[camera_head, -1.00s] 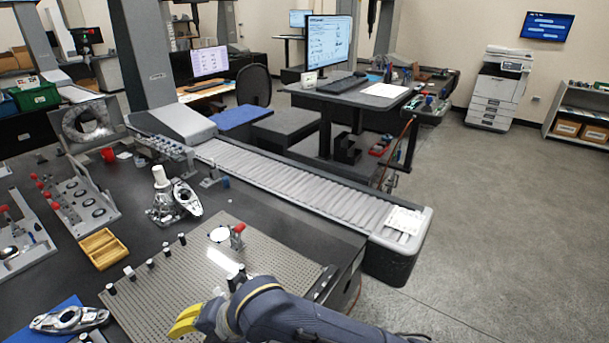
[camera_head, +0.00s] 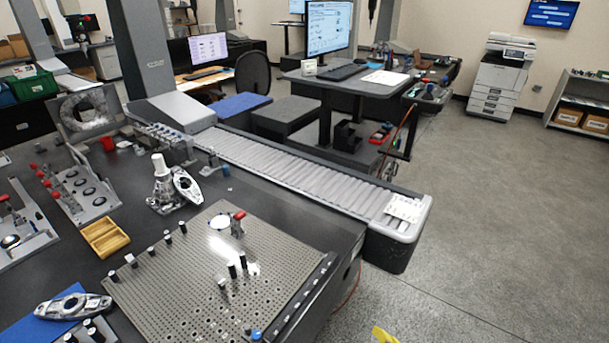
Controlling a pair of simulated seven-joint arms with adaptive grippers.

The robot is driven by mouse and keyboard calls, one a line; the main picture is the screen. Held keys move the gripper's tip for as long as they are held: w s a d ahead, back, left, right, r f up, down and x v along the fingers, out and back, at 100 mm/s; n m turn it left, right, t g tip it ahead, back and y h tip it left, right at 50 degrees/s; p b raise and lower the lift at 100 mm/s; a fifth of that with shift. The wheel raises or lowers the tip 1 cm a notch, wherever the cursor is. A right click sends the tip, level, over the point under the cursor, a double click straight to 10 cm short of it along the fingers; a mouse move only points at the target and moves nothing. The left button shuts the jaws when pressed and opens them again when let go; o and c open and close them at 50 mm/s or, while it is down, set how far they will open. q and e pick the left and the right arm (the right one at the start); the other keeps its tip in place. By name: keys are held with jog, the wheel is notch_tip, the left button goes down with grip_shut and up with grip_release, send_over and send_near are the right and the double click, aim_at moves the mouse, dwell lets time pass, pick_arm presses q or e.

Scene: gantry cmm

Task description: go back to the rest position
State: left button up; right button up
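A small yellow part of my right gripper (camera_head: 383,335) shows at the bottom edge, right of centre. It is over the floor, off the right side of the dark table. The rest of this gripper and its arm are out of frame, so I cannot tell whether its fingers are open or shut or hold anything. My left gripper and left arm are not in view.
The perforated plate (camera_head: 185,285) lies on the dark table (camera_head: 290,228) with several black pins and a red clamp (camera_head: 238,219) on it. Metal castings stand near a wooden tray (camera_head: 104,238). A roller conveyor (camera_head: 300,180) runs behind. Floor at right is clear.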

jog(key=s+d+f+m+g+h, duration=0.1)
jog(key=s+d+m+h, duration=0.1)
jog(key=s+d, duration=0.4)
jog(key=s+d+m+h, duration=0.2)
jog(key=s+d+h, duration=0.15)
jog(key=d, duration=0.55)
jog(key=s+a+f+g+y, duration=0.1)
jog(key=a+f+g+y, duration=0.15)
jog(key=f, duration=1.35)
jog(key=s+a+f+g+y, duration=0.1)
jog(key=s+a+f, duration=0.15)
jog(key=f, duration=1.25)
jog(key=s+a+f+m+g+y, duration=0.1)
jog(key=s+f+m+g, duration=0.1)
jog(key=s+f, duration=1.8)
jog(key=shift+s+f+m+g+y, duration=0.4)
jog(key=shift+s+m, duration=0.1)
jog(key=shift+m, duration=0.2)
